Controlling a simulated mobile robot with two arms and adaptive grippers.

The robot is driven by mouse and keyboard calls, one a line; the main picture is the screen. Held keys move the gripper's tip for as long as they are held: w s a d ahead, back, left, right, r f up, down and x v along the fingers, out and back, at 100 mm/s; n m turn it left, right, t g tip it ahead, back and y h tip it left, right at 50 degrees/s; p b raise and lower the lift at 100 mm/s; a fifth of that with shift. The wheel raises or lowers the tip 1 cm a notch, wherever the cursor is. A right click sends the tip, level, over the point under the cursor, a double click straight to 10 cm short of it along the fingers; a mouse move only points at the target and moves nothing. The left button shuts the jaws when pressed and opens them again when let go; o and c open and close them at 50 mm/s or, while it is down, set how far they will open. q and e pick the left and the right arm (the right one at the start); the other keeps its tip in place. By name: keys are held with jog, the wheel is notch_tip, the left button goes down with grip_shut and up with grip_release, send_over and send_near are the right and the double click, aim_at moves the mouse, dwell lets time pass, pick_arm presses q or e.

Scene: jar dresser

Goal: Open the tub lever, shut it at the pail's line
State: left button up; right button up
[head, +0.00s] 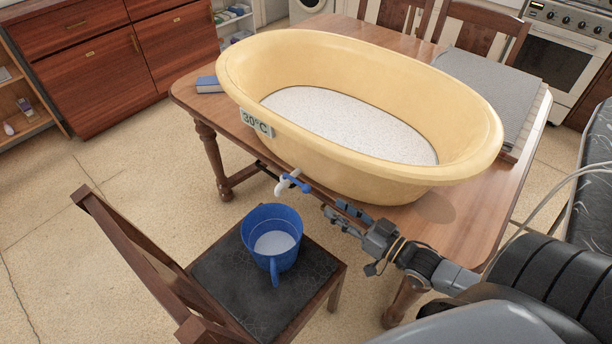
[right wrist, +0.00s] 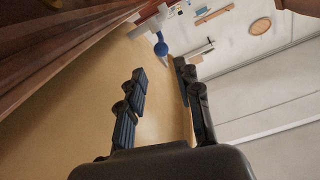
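The cream-yellow tub (head: 330,165) stands on the wooden table, with a pale speckled surface inside. Its white tap (head: 281,187) with a blue lever (head: 296,182) sticks out below the near side; the lever also shows in the right wrist view (right wrist: 161,46). The blue pail (head: 271,222) stands upright on the chair below the tap, with pale contents inside. I cannot make out its line, or whether anything flows. My right gripper (head: 335,209) is to the right of the lever, open and empty; in the right wrist view (right wrist: 160,72) the lever is beyond its fingertips. My left gripper is not in view.
The dark-seated chair (head: 213,283) stands in front of the table (head: 455,235). A sign reading 30°C (head: 256,123) is on the tub's side. A blue book (head: 208,84) lies at the table's left corner. The floor at left is clear.

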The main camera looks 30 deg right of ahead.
aim_at(302, 186)
jog(key=x, duration=1.3)
jog(key=shift+w+a, duration=0.2)
jog(key=shift+w, duration=0.05)
grip_shut()
